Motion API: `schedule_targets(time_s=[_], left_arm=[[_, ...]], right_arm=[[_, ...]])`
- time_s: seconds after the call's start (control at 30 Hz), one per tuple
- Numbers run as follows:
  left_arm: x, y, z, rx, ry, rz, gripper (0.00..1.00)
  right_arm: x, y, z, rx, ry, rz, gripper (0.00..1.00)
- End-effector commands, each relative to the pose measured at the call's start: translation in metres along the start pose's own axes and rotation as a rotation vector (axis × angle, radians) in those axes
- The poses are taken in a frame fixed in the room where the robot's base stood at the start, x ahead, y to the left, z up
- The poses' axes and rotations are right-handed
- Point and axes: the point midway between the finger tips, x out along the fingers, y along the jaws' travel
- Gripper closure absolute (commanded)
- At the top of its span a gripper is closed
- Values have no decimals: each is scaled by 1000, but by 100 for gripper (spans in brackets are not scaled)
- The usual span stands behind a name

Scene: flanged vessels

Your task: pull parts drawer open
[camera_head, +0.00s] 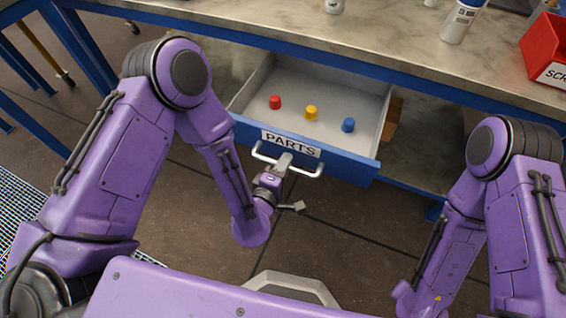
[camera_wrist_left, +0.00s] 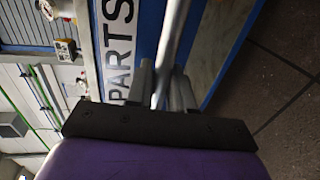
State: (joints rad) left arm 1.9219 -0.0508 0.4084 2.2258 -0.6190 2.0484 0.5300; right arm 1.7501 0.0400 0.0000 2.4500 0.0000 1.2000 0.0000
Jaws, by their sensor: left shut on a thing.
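The parts drawer (camera_head: 345,165) hangs open under the workbench, with a blue front and a white PARTS label (camera_head: 291,144). Inside lie a red piece (camera_head: 275,102), a yellow piece (camera_head: 311,113) and a blue piece (camera_head: 348,125). My left gripper (camera_head: 284,160) is shut on the metal bar handle (camera_head: 312,172) at the drawer front. In the left wrist view the handle bar (camera_wrist_left: 174,45) passes between the fingers (camera_wrist_left: 163,85), beside the label. My right arm shows at the lower right in the head view, but its gripper is not seen.
The workbench top (camera_head: 400,48) carries a white bottle (camera_head: 460,20) and a red bin (camera_head: 547,50) at the right. Blue table legs (camera_head: 85,50) stand at the left. Brown floor is clear below the drawer.

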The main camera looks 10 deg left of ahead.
Motion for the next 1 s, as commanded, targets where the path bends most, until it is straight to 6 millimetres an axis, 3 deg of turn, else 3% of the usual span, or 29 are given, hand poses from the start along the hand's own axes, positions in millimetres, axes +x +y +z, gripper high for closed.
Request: schedule_targets(time_s=[0.07, 0.1, 0.13, 0.47, 0.57, 0.8, 1.0], left_arm=[[0, 0, -1, 0, 2, -1, 100], [0, 0, -1, 0, 2, -1, 69], [0, 0, -1, 0, 2, -1, 60], [-4, 0, 0, -1, 1, -1, 60], [-18, -1, 0, 1, -2, -3, 60], [-76, -2, 1, 2, -4, -3, 60], [-103, 0, 0, 2, 0, -1, 60]], right_arm=[[0, 0, 0, 0, 0, 0, 57], [0, 0, 0, 0, 0, 0, 57], [0, 0, 0, 0, 0, 0, 57], [0, 0, 0, 0, 0, 0, 57], [1, 0, 0, 0, 0, 0, 57], [5, 0, 2, 0, 0, 0, 57], [4, 0, 2, 0, 0, 0, 57]])
